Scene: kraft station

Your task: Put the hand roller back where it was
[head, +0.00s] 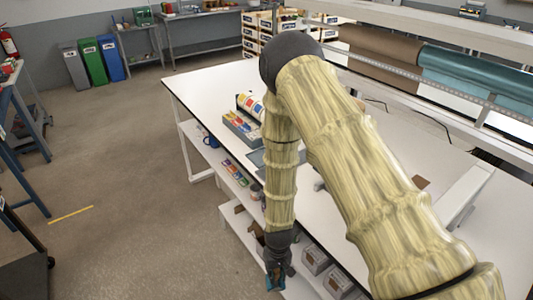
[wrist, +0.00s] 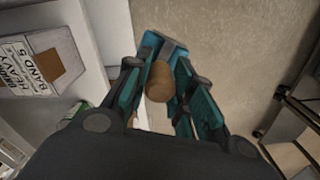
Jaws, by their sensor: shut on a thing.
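My gripper (head: 275,278) hangs low at the front side of the white workbench (head: 190,85), beside its lower shelves. In the wrist view the teal fingers of my gripper (wrist: 163,62) are shut on a brown, wood-like round piece, the hand roller (wrist: 160,82). Only this blunt end shows, pointing toward the camera. In the head view I cannot make out the roller.
A labelled box (wrist: 42,62) sits on a white shelf, left of my gripper in the wrist view. Grey bins (head: 315,258) stand on the lower shelf. A dark-framed cart (wrist: 295,105) is at right. Bare floor (head: 130,160) lies left of the bench.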

